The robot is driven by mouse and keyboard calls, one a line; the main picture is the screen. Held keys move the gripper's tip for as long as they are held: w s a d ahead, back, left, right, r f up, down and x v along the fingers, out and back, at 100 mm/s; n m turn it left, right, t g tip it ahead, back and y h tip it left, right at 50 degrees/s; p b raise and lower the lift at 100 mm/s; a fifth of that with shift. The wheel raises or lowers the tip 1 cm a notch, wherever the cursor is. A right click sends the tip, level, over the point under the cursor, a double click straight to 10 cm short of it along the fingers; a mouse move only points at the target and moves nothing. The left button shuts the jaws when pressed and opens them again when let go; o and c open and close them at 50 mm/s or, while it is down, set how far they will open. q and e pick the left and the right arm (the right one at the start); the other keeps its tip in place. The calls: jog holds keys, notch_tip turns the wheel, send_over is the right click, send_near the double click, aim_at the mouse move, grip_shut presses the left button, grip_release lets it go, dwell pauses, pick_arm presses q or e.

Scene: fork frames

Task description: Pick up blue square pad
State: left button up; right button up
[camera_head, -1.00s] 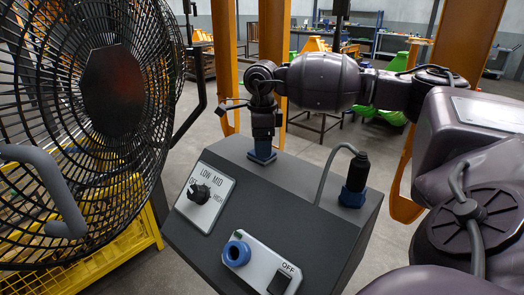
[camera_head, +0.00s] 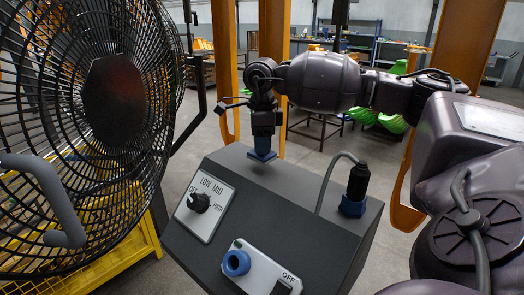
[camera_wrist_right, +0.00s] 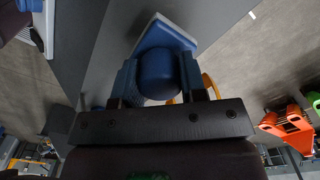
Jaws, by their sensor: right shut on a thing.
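The blue square pad (camera_head: 263,155) is at the back edge of the top of a dark grey control box (camera_head: 290,195). My right gripper (camera_head: 264,138) points down and is shut on the pad's upper part. In the right wrist view, the fingers (camera_wrist_right: 160,82) close on both sides of a rounded blue grip, and the flat square pad (camera_wrist_right: 165,34) shows beyond it. Whether the pad touches the box or hovers just over it is hard to tell. My left gripper is not in view.
A large black caged fan (camera_head: 85,100) fills the left side. The box has a speed dial (camera_head: 199,202), a blue round socket (camera_head: 236,263) and a blue-based black plug (camera_head: 354,190) with a cable. Orange posts (camera_head: 272,60) stand behind.

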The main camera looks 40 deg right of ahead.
notch_tip(320, 180, up, 18)
jog(key=shift+f, duration=0.2)
jog(key=o, duration=0.4)
jog(key=shift+c, duration=0.2)
jog(key=c, duration=0.5)
dwell(0.3)
